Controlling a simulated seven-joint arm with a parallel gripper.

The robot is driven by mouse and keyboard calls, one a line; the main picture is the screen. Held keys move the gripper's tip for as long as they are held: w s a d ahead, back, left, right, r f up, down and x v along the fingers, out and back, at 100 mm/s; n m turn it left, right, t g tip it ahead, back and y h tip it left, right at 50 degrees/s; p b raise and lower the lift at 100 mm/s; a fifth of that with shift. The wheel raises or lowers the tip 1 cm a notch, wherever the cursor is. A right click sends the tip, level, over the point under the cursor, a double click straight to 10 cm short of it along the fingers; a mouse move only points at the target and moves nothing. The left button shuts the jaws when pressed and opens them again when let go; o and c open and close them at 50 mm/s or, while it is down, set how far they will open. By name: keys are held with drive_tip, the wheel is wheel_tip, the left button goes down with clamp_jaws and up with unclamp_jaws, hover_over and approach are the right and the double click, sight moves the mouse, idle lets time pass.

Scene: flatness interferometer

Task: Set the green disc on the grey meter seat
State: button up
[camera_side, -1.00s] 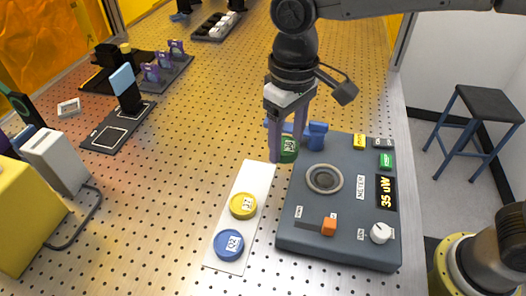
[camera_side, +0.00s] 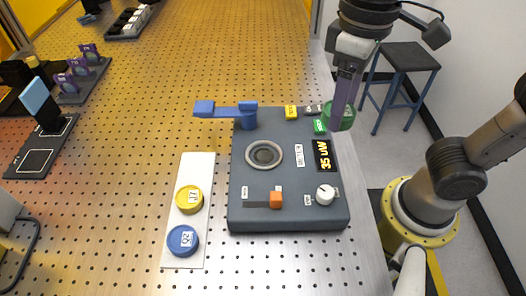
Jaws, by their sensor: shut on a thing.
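The green disc (camera_side: 348,121) is held at the tips of my gripper (camera_side: 341,114), up in the air by the right side of the dark grey meter box (camera_side: 290,221). It looks tilted on edge, and a finger covers part of it. The grey meter seat (camera_side: 264,154) is a round ring on top of the box, left of its METER label. The seat is empty. My gripper is to the right of the seat and apart from it.
A white strip (camera_side: 196,170) left of the box holds a yellow disc (camera_side: 189,199) and a blue disc (camera_side: 182,240). A blue swing arm (camera_side: 225,109) stands at the box's back left. An orange slider (camera_side: 276,199) and white knob (camera_side: 325,192) are at the front.

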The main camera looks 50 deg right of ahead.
drive_tip(key=shift+s+d+r, duration=0.5)
drive_tip(key=shift+s+d, duration=0.15)
drive_tip(key=shift+s, duration=0.05)
drive_tip(key=w+a+f, duration=0.3)
drive_tip(key=w+a, duration=0.1)
drive_tip(key=w, duration=0.3)
hover_over(266, 157)
wheel_tip(266, 157, down, 6)
drive_tip(key=shift+s+d, duration=0.15)
drive_tip(key=shift+w+f, duration=0.2)
drive_tip(key=shift+f, duration=1.65)
drive_tip(key=o, duration=1.4)
drive_tip(key=shift+f, duration=0.15)
